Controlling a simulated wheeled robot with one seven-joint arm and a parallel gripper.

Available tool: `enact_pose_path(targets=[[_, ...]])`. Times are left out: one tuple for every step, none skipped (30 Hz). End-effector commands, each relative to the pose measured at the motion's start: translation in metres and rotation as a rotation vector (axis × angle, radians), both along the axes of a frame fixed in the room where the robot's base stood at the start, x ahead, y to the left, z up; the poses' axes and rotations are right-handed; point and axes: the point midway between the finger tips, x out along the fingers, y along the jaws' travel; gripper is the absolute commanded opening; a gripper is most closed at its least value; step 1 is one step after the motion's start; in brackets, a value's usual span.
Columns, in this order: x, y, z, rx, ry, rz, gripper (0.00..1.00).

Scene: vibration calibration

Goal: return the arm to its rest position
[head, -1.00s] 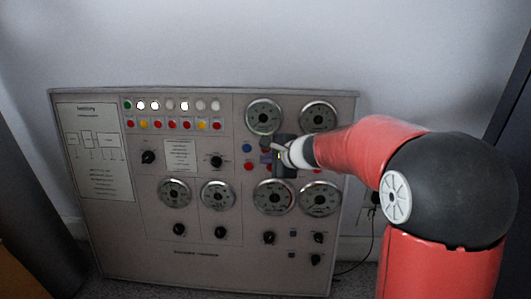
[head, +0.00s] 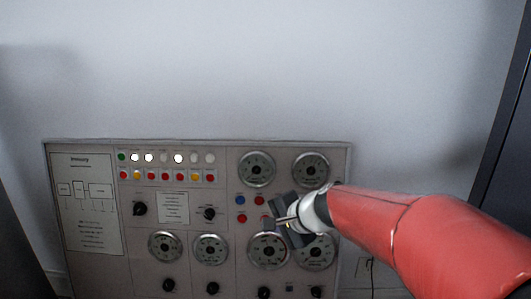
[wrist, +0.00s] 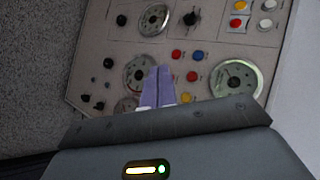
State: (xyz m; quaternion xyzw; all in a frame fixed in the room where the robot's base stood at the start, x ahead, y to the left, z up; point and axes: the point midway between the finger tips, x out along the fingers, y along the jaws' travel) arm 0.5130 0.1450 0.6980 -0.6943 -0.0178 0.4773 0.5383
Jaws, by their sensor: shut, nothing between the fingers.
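My gripper (head: 280,219) is in front of the right half of a grey control panel (head: 100,270) in the head view. In the wrist view its two purple-grey fingers (wrist: 157,86) are together and hold nothing. They point toward the panel (wrist: 130,40), near red and blue buttons and round gauges. I cannot tell how far the fingertips are from the panel face. My red arm reaches in from the right of the head view and hides the panel's lower right part.
The panel carries round gauges (head: 257,169), black knobs, a row of lamps and coloured buttons (head: 150,176). A bare wall (head: 250,70) is behind it. A dark upright edge (head: 505,150) stands at the far right. A cable (head: 371,270) hangs right of the panel.

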Motion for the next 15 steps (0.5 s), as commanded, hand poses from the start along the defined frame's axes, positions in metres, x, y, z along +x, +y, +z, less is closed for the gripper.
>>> enact_pose_path(targets=[[-0.030, -0.011, 0.008, -0.093, -0.041, 0.068, 0.00], [-0.046, -0.018, 0.009, -0.150, -0.058, 0.109, 0.00], [-0.067, -0.027, 0.009, -0.229, -0.078, 0.163, 0.00], [-0.082, -0.035, 0.008, -0.289, -0.092, 0.202, 0.00], [-0.098, -0.043, 0.007, -0.350, -0.103, 0.240, 0.00], [-0.118, -0.054, 0.005, -0.432, -0.116, 0.288, 0.00], [-0.132, -0.063, 0.002, -0.493, -0.124, 0.322, 0.00], [-0.146, -0.072, 0.000, -0.552, -0.128, 0.353, 0.00], [-0.163, -0.084, -0.004, -0.626, -0.134, 0.391, 0.00], [-0.175, -0.092, -0.006, -0.680, -0.135, 0.417, 0.00], [-0.186, -0.100, -0.009, -0.730, -0.135, 0.440, 0.00], [-0.198, -0.110, -0.013, -0.790, -0.133, 0.469, 0.00], [-0.206, -0.117, -0.015, -0.831, -0.131, 0.486, 0.00], [-0.213, -0.123, -0.017, -0.866, -0.128, 0.501, 0.00], [-0.221, -0.130, -0.019, -0.908, -0.125, 0.517, 0.00]])
